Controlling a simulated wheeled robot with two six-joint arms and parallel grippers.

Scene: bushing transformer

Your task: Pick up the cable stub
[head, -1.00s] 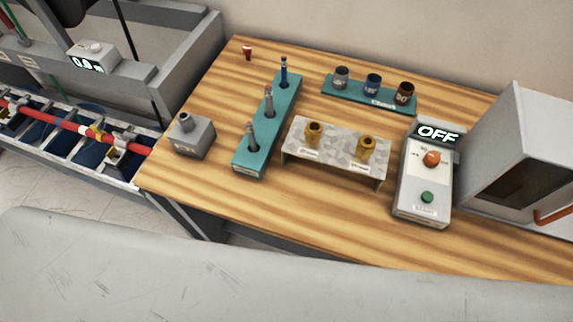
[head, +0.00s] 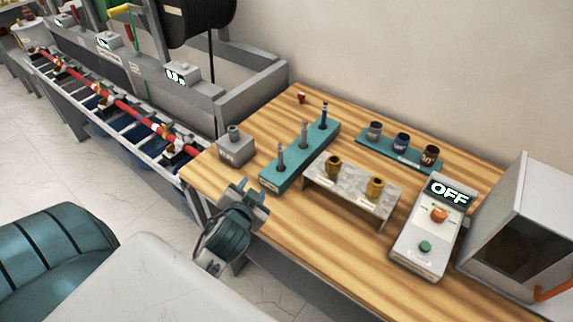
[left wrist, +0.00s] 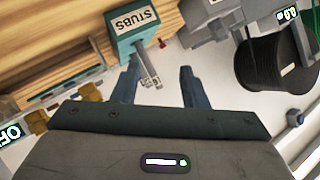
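Several cable stubs stand upright in a teal rack (head: 292,169) on the wooden table in the head view. The near stub (head: 281,157) and the middle stub (head: 304,134) are grey; the far stub (head: 323,116) is blue. My left gripper (head: 253,188) is open and empty, in front of the near end of the rack and apart from it. In the left wrist view, the rack's end (left wrist: 133,22) reads STUBS, and a grey stub (left wrist: 150,72) shows between the open fingers (left wrist: 160,78), beyond them. My right gripper is not in view.
A grey block (head: 236,148) stands left of the rack. A stand (head: 352,183) with two brass bushings is to its right. A teal tray (head: 400,159) with dark cups, a control box (head: 418,258) reading OFF and a grey cabinet (head: 520,190) stand farther right. A small red object (head: 301,98) lies behind.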

